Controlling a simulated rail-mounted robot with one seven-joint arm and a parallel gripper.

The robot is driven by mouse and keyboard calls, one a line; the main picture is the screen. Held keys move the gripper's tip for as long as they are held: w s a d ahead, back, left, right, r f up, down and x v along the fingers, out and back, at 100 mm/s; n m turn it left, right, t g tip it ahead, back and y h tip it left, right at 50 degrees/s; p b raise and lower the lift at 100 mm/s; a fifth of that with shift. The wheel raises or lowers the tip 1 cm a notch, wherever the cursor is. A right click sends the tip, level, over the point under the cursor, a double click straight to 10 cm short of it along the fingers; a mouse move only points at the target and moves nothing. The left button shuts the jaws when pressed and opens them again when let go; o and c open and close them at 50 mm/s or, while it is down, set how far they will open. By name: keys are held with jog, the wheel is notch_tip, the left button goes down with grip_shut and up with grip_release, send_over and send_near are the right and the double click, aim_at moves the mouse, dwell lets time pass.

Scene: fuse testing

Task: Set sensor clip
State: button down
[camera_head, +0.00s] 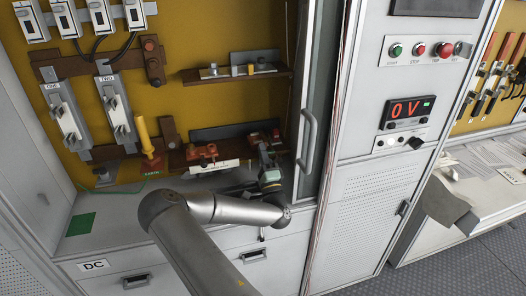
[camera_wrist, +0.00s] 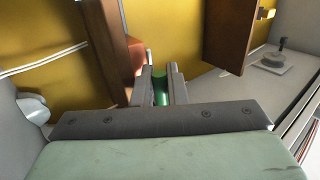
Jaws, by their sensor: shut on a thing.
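My gripper (camera_head: 265,150) is inside the yellow-backed cabinet, at the right end of the lower shelf. In the wrist view my gripper (camera_wrist: 160,78) has its two grey fingers shut on a small green cylindrical piece (camera_wrist: 160,92). Most of that piece is hidden between the fingers, so I cannot tell its full shape or whether it is the sensor clip. A blurred orange-red part (camera_wrist: 136,52) lies just beyond the left finger. Red clamp-like parts (camera_head: 203,153) and a white strip (camera_head: 214,167) are left of my gripper in the head view.
A brown upper shelf (camera_head: 235,73) carries small fittings. A yellow-handled tool (camera_head: 143,134) stands left by the EARTH label. The cabinet's door frame with its handle (camera_head: 307,140) is close on the right. The display (camera_head: 406,110) reads 0 V. A green patch (camera_head: 81,224) lies front left.

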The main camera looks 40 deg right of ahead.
jog(key=shift+n, duration=0.3)
jog(key=c, duration=1.5)
grip_release()
jog(key=shift+f, duration=0.1)
